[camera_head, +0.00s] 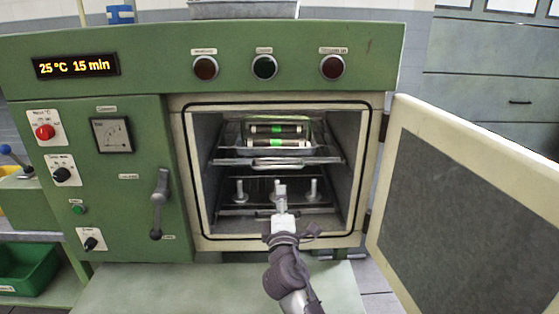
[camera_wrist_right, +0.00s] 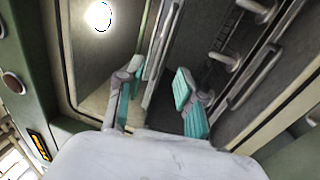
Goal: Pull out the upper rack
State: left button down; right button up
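The upper rack (camera_head: 328,160) is a wire shelf inside the open green oven, with a handle bar (camera_head: 277,165) at its front middle. It bears a metal tray (camera_head: 305,149) holding two cylinders with green bands (camera_head: 276,143). My right gripper (camera_head: 281,188) is in front of the oven opening, just below the upper rack's handle in the picture. In the right wrist view my right gripper (camera_wrist_right: 160,84) has its teal-padded fingers apart. Metal bars of the upper rack (camera_wrist_right: 158,45) show between and beyond them; I cannot tell whether they touch. My left gripper is out of view.
A lower rack (camera_head: 320,210) with several upright pegs sits beneath. The oven door (camera_head: 465,215) stands open at right. A lever handle (camera_head: 159,200) sticks out from the panel at left. A green bin (camera_head: 25,270) is at lower left.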

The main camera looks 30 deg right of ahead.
aim_at(279, 168)
jog(key=x, duration=0.6)
jog(key=p+x, duration=0.1)
jog(key=x, duration=0.6)
jog(key=shift+f, duration=0.25)
jog(key=shift+c, duration=0.2)
grip_shut()
